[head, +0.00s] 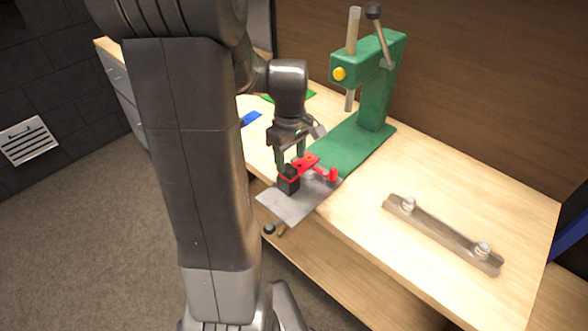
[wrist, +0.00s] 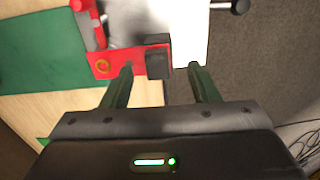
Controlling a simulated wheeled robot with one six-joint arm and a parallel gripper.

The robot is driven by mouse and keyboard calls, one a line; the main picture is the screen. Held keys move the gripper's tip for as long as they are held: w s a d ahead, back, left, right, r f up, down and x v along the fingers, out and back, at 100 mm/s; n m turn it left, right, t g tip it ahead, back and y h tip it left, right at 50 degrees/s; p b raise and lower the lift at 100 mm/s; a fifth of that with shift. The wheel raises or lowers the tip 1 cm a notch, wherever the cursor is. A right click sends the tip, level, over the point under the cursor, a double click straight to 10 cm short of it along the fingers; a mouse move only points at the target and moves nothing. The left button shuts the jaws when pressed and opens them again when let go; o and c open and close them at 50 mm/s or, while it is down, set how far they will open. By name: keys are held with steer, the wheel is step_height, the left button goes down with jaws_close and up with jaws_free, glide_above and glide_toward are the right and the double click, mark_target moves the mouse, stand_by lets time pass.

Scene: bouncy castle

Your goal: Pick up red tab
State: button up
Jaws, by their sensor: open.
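A red tab (head: 305,163) with a black block (head: 288,180) at its near end lies over a grey metal plate (head: 287,207) at the bench edge. In the wrist view the red tab (wrist: 118,62) runs leftward from the black block (wrist: 158,60), with a round hole near its left end. My gripper (head: 289,161) is just above them, pointing down. In the wrist view my gripper (wrist: 161,70) has its fingers apart, with the black block between and slightly beyond the tips. The left finger overlaps the red tab in the picture; contact cannot be told.
A red clamp-like part (head: 327,172) stands beside the tab. A green press (head: 375,90) with a lever rises behind. A metal bar with two knobs (head: 440,232) lies right on the wooden bench (head: 475,185). A blue piece (head: 250,118) lies behind my arm. A rod with a black knob (head: 269,229) juts below the plate.

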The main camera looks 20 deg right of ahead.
mark_target(291, 169)
steer(key=shift+w+d+f, duration=0.1)
steer(key=shift+w+f, duration=0.1)
steer(key=shift+f, duration=0.85)
steer(key=shift+w+f, duration=0.15)
steer(key=shift+f, duration=0.85)
steer(key=shift+c, duration=0.4)
steer(key=c, duration=1.1)
steer(key=shift+r, duration=0.1)
